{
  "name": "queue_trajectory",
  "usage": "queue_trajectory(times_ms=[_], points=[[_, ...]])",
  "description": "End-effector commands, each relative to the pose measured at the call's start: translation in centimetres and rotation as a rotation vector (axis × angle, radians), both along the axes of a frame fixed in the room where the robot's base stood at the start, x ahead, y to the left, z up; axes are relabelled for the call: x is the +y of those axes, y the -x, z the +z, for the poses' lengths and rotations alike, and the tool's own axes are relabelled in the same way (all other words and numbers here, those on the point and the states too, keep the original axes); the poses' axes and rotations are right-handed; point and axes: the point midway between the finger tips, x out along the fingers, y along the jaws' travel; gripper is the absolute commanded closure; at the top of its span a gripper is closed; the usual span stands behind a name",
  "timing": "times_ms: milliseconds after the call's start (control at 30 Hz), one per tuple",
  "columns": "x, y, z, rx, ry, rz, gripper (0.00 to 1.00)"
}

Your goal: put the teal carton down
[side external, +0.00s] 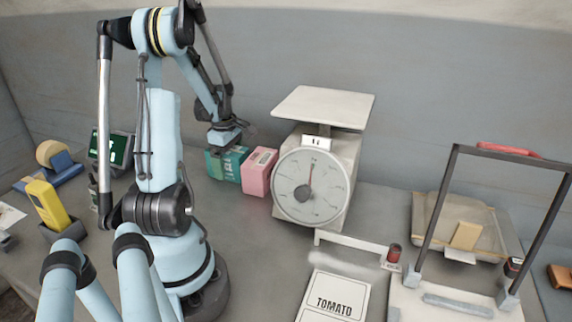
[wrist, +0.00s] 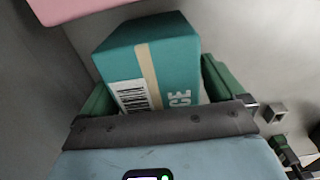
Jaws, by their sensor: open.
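The teal carton (side external: 230,165) stands on the grey worktop in the side external view, right beside a pink carton (side external: 259,171). My gripper (side external: 224,147) is directly above the teal carton, pointing down and partly hiding its top. In the wrist view the teal carton (wrist: 150,62), with a tan tape strip and a barcode label, sits between the two green fingers of my gripper (wrist: 156,75). The fingers are open, one on each side of the carton. Whether either finger touches it is hard to tell. A pink edge shows at the wrist view's top left.
A white scale (side external: 322,180) with a dial stands right of the pink carton. A TOMATO card (side external: 336,298) lies in front. A dark-framed stand (side external: 452,200) and a tan tray (side external: 425,215) are at the right. A tape dispenser (side external: 62,168) and yellow device (side external: 48,204) are left.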

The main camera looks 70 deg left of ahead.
Motion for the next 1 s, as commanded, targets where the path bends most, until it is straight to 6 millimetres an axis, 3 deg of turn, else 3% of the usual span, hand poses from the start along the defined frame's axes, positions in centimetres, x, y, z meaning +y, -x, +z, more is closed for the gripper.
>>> queue_trajectory(times_ms=[167,700,1000], points=[[0.0,0.0,1.7,0.0,0.0,0.0,0.04],[0.0,0.0,10.3,0.0,0.0,0.0,0.04],[0.0,0.0,12.1,0.0,0.0,0.0,0.04]])
